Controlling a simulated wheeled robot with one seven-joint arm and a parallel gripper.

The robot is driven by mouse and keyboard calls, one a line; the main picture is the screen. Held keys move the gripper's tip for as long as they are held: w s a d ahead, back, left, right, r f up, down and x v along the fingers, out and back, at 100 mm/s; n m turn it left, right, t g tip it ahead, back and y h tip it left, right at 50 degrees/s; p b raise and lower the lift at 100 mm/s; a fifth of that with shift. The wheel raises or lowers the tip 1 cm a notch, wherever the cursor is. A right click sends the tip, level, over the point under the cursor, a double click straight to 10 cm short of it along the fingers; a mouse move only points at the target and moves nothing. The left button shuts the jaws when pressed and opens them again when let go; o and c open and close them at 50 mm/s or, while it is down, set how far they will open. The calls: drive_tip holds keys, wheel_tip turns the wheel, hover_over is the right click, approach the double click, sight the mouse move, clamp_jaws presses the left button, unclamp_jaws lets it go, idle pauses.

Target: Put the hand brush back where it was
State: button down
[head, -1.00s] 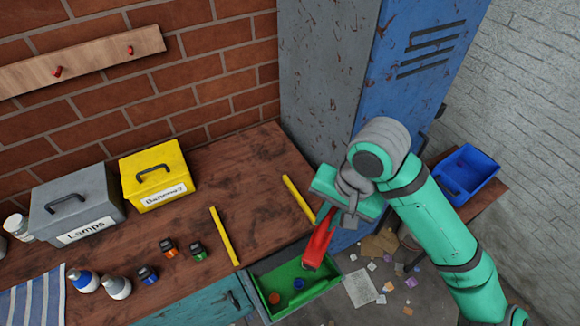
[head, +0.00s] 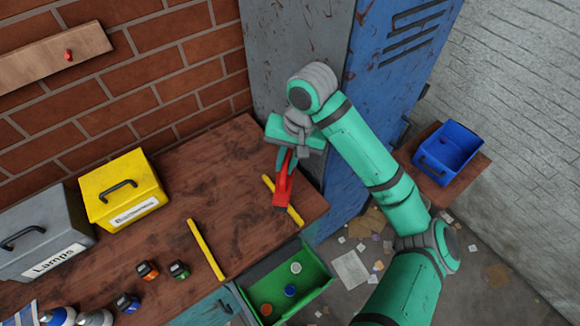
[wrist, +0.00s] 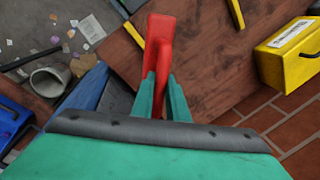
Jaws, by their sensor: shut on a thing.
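The red hand brush (head: 282,190) is in my gripper (head: 285,163), which is shut on it. In the head view it hangs in front of the right yellow strip (head: 296,214) near the right end of the wooden bench (head: 240,190); whether it touches the bench I cannot tell. A left yellow strip (head: 206,249) lies on the bench, with bare wood between the two strips. In the wrist view, the brush (wrist: 159,45) sticks out from between the green fingers (wrist: 160,98), and its far end lies over the bench edge region.
An open green drawer (head: 314,287) below the bench front holds orange, blue and white round pieces. A yellow box (head: 124,190) and grey Lamps box (head: 40,245) stand at left. The blue locker (head: 380,100) rises close behind my arm. A blue bin (head: 448,150) stands at right.

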drive_tip(key=w+f, duration=0.4)
drive_tip(key=f, duration=0.1)
drive_tip(key=shift+w+d, duration=0.15)
drive_tip(key=shift+d, duration=0.25)
drive_tip(key=f, duration=0.1)
drive_tip(key=w+f, duration=0.1)
drive_tip(key=f, duration=0.1)
drive_tip(key=shift+d+f, duration=0.1)
drive_tip(key=shift+f, duration=0.4)
drive_tip(key=shift+f, duration=0.2)
drive_tip(key=c, duration=1.7)
unclamp_jaws()
drive_tip(key=shift+c, duration=0.2)
drive_tip(key=r, duration=0.2)
drive_tip(key=d+r, duration=0.1)
drive_tip(key=r, duration=0.4)
drive_tip(key=shift+s+d+r, duration=0.15)
drive_tip(key=shift+r, duration=0.25)
